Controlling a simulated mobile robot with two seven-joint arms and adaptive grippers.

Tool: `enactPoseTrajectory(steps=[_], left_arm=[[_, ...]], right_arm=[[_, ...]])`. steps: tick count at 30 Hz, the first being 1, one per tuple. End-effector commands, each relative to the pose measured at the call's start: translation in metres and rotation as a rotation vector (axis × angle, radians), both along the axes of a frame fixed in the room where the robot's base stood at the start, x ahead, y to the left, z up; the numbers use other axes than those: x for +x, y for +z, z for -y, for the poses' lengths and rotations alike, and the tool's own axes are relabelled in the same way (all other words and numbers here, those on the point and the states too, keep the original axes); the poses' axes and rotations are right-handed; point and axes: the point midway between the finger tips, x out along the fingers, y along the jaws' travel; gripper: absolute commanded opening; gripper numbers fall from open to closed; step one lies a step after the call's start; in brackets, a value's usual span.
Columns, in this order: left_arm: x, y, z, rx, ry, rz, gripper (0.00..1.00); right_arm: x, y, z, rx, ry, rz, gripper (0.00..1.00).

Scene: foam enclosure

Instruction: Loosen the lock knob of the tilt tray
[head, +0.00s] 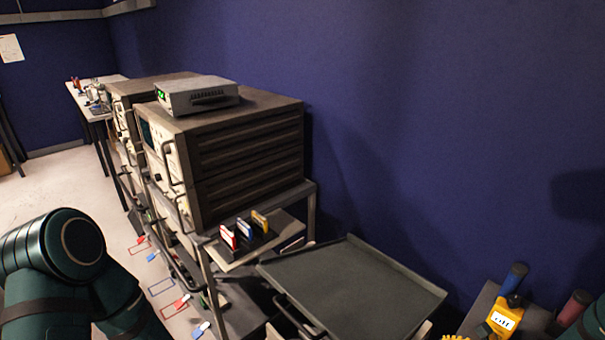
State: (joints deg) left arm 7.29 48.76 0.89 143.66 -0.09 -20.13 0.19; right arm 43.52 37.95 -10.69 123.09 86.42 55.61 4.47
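The tilt tray (350,290) appears to be the dark grey, low-rimmed tray at the bottom centre, beside the instrument rack. A dark bar or handle shows along its near left edge. I cannot make out a lock knob for certain. A small yellow ridged piece (455,338) is cut off by the bottom edge, just right of the tray, and could be a knob. A dark green link of my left arm fills the lower left. Neither gripper is in view.
The rack (313,205) with stacked instruments (245,150) stands left of the tray. Red, blue and yellow cards (244,228) sit on its shelf. A yellow meter (504,318), a blue handle (514,277) and a red handle (574,307) are at lower right. The blue wall (430,130) closes the back.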

Motion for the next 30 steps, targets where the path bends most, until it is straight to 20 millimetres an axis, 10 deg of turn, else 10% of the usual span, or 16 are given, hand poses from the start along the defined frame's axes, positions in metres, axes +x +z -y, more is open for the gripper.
enactPoseTrajectory(steps=[30], left_arm=[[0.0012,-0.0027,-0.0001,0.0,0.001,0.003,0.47]], right_arm=[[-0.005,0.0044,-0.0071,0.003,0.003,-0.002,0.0]])
